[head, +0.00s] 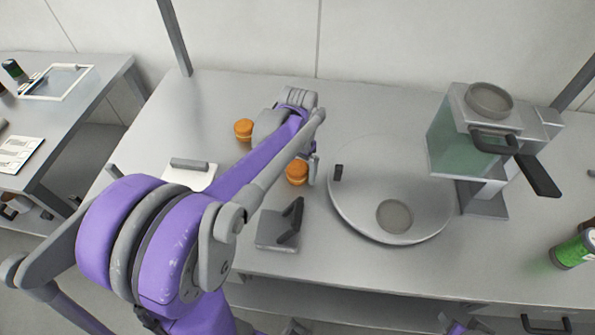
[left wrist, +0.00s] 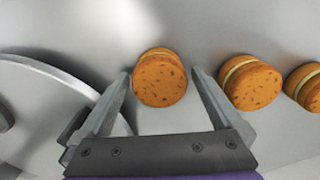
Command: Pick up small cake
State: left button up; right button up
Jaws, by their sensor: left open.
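Several small round orange-brown cakes with a pale filling layer lie on the grey table. In the left wrist view one cake (left wrist: 160,80) sits between the spread fingers of my open left gripper (left wrist: 160,76), with a gap at each side. A second cake (left wrist: 250,83) and a third cake (left wrist: 306,88), cut by the frame edge, lie to the right. In the head view my left gripper (head: 313,168) is beside one cake (head: 297,173). Another cake (head: 243,129) lies farther left. My arm hides part of the table there. My right gripper is not in view.
A large round metal plate (head: 365,215) lies right of my left gripper, close to it. A machine with a glass tank (head: 455,140) stands behind at the right. A small grey device (head: 275,232) stands in front. A green can (head: 573,250) is far right.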

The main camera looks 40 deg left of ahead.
pick_arm(q)
jog(key=shift+c, duration=0.3)
jog(key=c, duration=0.7)
jog(key=shift+r, duration=0.1)
